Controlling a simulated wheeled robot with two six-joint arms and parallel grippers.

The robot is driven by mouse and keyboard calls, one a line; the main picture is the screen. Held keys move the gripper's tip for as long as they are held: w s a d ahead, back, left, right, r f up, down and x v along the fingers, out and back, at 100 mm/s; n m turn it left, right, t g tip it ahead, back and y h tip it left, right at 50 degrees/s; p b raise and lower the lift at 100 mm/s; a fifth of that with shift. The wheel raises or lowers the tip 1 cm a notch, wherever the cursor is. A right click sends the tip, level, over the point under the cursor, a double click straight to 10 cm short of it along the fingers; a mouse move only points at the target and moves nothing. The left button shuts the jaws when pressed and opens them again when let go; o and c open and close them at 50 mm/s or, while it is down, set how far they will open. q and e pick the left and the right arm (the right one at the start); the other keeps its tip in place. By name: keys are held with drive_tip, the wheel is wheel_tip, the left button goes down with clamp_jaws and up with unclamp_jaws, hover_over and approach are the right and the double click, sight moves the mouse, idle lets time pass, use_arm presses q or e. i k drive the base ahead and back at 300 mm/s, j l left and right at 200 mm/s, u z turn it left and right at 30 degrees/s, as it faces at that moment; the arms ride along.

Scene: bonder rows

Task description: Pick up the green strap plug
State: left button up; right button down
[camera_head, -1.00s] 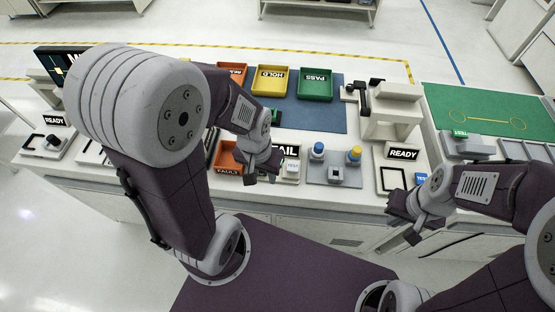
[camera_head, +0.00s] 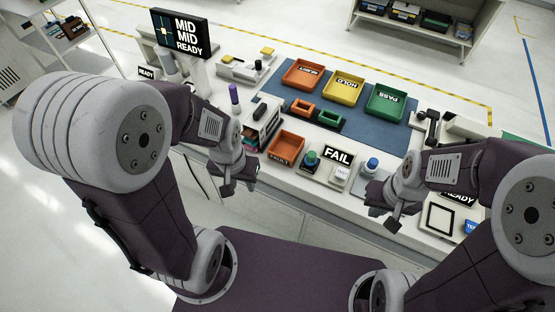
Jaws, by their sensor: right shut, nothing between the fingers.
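A small plug with a dark green top (camera_head: 311,157) stands upright on the bench, just left of the FAIL sign (camera_head: 338,155). I take it for the green strap plug, though it is small in the view. My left gripper (camera_head: 238,185) hangs in front of the bench edge, left of the plug and apart from it; whether its fingers are open is unclear. My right gripper (camera_head: 384,208) is shut and empty at the front edge, to the right of the plug and apart from it.
An orange FAULT tray (camera_head: 287,148) is left of the plug. A blue-topped plug (camera_head: 371,164) is to its right. Orange, yellow and green (camera_head: 386,103) trays stand behind on a blue mat (camera_head: 372,137). A purple-topped bottle (camera_head: 234,94) stands at left.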

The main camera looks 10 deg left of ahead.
sight(310, 160)
drive_tip(key=l+u, duration=0.2)
drive_tip(key=u, duration=0.25)
drive_tip(key=l+u, duration=0.25)
drive_tip(key=u, duration=0.2)
drive_tip(key=l+u, duration=0.25)
drive_tip(key=u, duration=0.2)
drive_tip(key=l+u, duration=0.2)
drive_tip(key=u, duration=0.25)
drive_tip(key=k+j, duration=0.05)
